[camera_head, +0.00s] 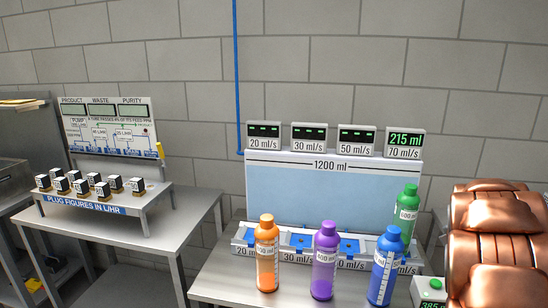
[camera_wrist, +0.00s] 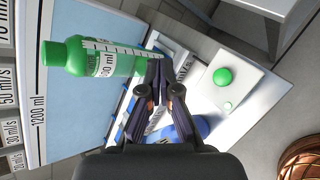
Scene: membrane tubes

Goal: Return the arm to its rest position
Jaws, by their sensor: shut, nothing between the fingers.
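My gripper (camera_wrist: 160,75) shows in the wrist view with its fingers together and nothing between them. A green bottle (camera_wrist: 105,60) lies across the upper left of that view, close to the fingertips; I cannot tell whether they touch. In the head view the green bottle (camera_head: 406,206) stands upright at the right end of the white dispenser stand. My copper-coloured arm (camera_head: 496,245) fills the right edge of the head view, and my gripper is hidden there.
Orange (camera_head: 267,265), purple (camera_head: 325,265) and blue (camera_head: 385,270) bottles stand on the table in front of the stand (camera_head: 300,185). A white box with a green button (camera_wrist: 222,77) sits near my gripper. A second table (camera_head: 125,236) with several small blocks is at left.

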